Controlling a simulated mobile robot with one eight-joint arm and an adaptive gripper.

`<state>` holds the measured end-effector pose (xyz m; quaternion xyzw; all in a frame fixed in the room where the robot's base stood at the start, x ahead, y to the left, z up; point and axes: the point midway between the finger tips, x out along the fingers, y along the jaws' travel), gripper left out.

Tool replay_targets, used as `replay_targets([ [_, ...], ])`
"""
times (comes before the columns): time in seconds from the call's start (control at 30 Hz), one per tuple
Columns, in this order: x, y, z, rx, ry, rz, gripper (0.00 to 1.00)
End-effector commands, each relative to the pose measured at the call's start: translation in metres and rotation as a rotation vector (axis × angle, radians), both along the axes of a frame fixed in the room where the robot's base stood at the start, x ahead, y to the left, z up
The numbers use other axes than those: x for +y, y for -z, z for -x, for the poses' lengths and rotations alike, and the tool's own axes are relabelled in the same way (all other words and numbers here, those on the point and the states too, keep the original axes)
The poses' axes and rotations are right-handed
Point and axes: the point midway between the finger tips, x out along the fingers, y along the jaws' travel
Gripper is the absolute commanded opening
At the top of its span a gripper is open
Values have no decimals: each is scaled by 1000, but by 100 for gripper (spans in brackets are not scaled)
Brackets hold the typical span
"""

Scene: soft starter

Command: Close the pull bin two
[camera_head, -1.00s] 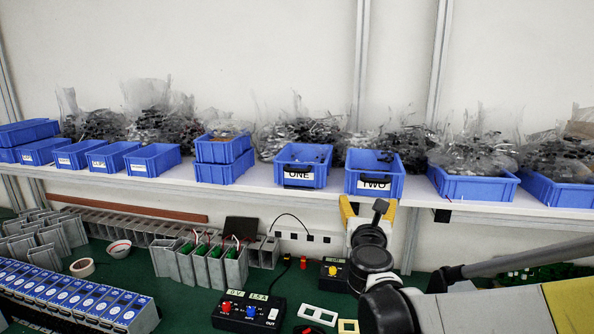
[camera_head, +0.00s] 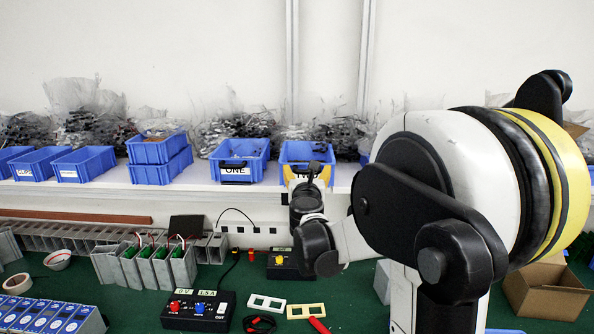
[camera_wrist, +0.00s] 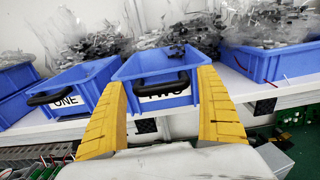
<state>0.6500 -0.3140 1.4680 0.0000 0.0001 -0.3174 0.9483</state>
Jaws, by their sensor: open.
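The bin marked TWO (camera_head: 307,150) is a blue open tray on the white shelf, partly hidden by my arm in the head view. In the wrist view bin two (camera_wrist: 128,98) fills the middle, with a black handle (camera_wrist: 160,83) and a white label on its front. My gripper (camera_wrist: 161,78) is open, with its yellow fingers spread before the bin's front. The fingertips overlap its left and right front edges in the picture; I cannot tell whether they touch. Nothing is held between them. The handle lies between the fingers in the picture.
The bin marked ONE (camera_head: 239,160) stands left of bin two with a gap between. Stacked blue bins (camera_head: 159,158) are farther left. Clear bags of parts (camera_head: 238,128) sit behind. Below the shelf, a green bench holds a black power box (camera_head: 198,310) and a cardboard box (camera_head: 545,288).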

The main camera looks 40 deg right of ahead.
Motion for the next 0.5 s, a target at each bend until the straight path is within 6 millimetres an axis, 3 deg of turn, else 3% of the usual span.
replay_targets([
  [0.37, -4, 0, -5, 0, 0, 0, 83],
  [0.5, -4, 0, -5, 0, 0, 0, 40],
])
